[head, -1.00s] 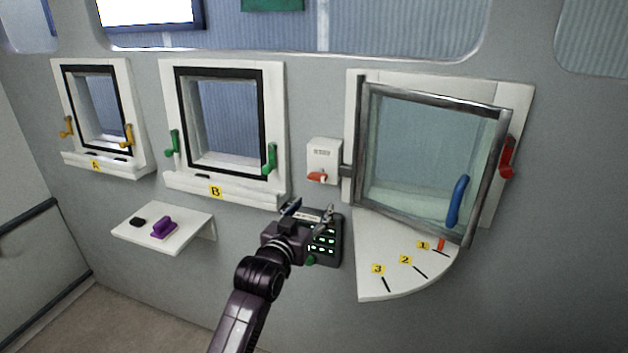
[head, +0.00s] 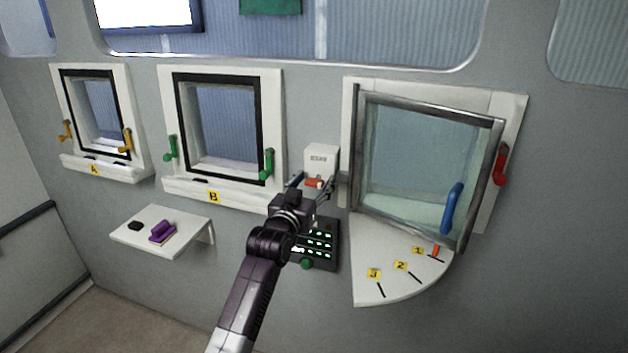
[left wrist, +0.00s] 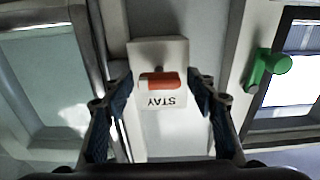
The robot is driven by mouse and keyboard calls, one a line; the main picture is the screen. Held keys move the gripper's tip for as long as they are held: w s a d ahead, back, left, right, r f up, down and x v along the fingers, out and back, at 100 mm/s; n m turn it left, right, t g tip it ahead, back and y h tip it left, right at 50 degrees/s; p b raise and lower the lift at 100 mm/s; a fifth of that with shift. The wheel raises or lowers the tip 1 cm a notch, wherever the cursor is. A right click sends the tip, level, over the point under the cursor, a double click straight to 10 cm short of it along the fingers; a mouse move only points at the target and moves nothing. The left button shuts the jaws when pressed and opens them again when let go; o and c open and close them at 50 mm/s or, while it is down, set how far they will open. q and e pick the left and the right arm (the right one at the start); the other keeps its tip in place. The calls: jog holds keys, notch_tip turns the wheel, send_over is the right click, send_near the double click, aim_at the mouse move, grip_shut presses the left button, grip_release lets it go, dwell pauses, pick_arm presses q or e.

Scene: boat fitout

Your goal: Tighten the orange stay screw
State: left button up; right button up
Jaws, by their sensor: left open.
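The orange stay screw (head: 313,183) is on a white box (head: 321,158) on the wall, left of the large hinged window. In the left wrist view the orange screw (left wrist: 160,82) shows above the word STAY on the white box (left wrist: 158,50). My left gripper (head: 311,187) is in front of the box's lower part. Its fingers are open, one on each side of the screw in the left wrist view (left wrist: 162,95), with visible gaps. Whether the fingers reach the screw's depth cannot be told. My right gripper is not in view.
The glass window (head: 425,160) with a blue handle (head: 453,208) stands open over a white quadrant shelf (head: 385,290) marked 1, 2, 3. A dark panel with lit keys (head: 318,240) is below the box. Window B's green handle (head: 267,164) is close left.

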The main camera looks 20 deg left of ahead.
pick_arm(q)
jog(key=c, duration=1.2)
jog(key=shift+o, duration=0.2)
